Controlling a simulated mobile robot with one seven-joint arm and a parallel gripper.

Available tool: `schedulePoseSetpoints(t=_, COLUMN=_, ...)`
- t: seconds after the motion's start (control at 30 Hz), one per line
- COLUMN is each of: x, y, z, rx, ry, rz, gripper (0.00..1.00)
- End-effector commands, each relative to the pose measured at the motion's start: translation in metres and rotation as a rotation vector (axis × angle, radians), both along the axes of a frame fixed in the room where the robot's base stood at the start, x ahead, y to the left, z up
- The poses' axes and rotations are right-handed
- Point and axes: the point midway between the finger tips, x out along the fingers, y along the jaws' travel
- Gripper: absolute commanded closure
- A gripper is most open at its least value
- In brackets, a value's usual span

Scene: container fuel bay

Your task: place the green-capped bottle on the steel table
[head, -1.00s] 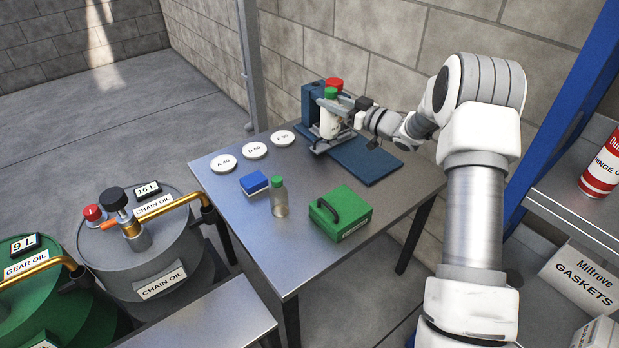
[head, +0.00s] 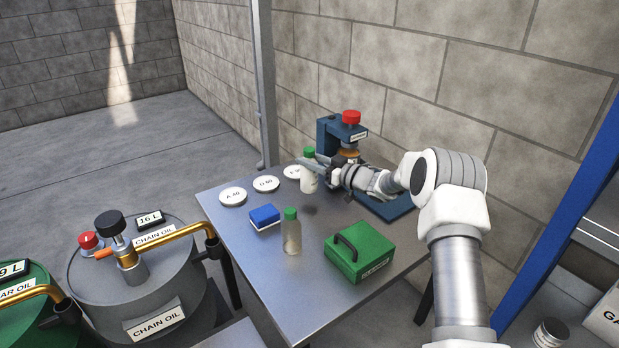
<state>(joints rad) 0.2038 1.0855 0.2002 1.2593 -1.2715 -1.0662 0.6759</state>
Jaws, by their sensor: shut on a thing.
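My gripper (head: 314,165) is shut on a pale bottle with a green cap (head: 308,183), gripped just below the cap. The bottle is upright and seems to hang a little above the back of the steel table (head: 255,295), with a dark shadow below it. It partly covers one of the white labelled discs. A second green-capped bottle (head: 291,238), clear with a little pale content, stands upright near the middle of the table.
A blue press-like device with a red knob (head: 351,117) stands at the back, beside my wrist. A blue-and-white block (head: 265,217), a green case (head: 360,252) and white discs (head: 233,196) are on the table. The front left of the tabletop is bare.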

Motion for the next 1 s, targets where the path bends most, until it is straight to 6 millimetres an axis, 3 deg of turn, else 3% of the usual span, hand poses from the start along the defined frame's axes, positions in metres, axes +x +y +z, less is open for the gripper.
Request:
schedulePoseSetpoints(t=0.33, x=0.001, y=0.002, z=-0.040, rx=0.001, ry=0.000, rz=0.000, gripper=1.00)
schedulePoseSetpoints(t=0.73, x=0.001, y=0.002, z=-0.043, rx=0.001, ry=-0.001, rz=0.000, gripper=1.00)
schedulePoseSetpoints(t=0.77, x=0.001, y=0.002, z=-0.045, rx=0.000, ry=0.000, rz=0.000, gripper=0.57)
schedulePoseSetpoints(t=0.9, x=0.001, y=0.002, z=-0.044, rx=-0.001, ry=0.001, rz=0.000, gripper=0.32)
schedulePoseSetpoints(t=1.0, x=0.001, y=0.002, z=-0.044, rx=-0.001, ry=0.001, rz=0.000, gripper=0.29)
